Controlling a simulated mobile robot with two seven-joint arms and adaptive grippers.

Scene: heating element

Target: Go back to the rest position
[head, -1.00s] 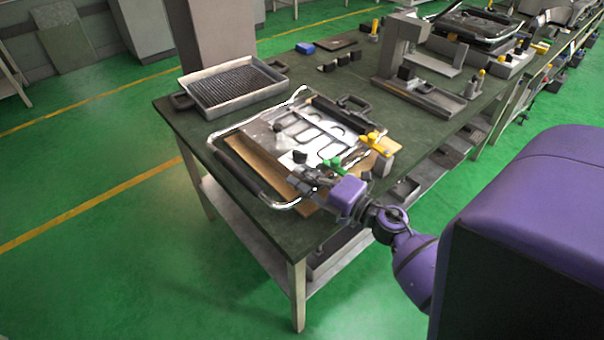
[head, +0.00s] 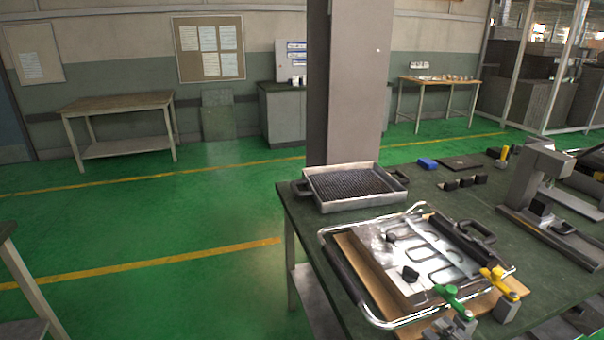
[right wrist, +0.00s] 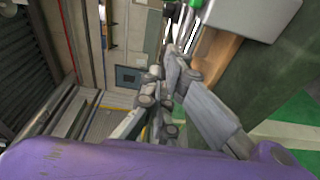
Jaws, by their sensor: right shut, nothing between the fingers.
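My right gripper (head: 460,318) shows at the bottom edge of the head view, close to the green-handled clamp (head: 450,294). Its fingers (right wrist: 172,72) are shut and empty in the right wrist view, beside the wooden board (right wrist: 218,55). The metal plate with the looped heating element (head: 410,250) lies in a chrome tube frame (head: 352,300) on the dark green workbench (head: 300,207). A yellow-handled clamp (head: 500,284) stands at its right. My left gripper is not in view.
A grey tray with a dark grid (head: 350,186) stands behind the frame. A grey press-like stand (head: 537,185) and small black blocks (head: 465,182) are to the right. A pillar (head: 345,80) rises behind the bench.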

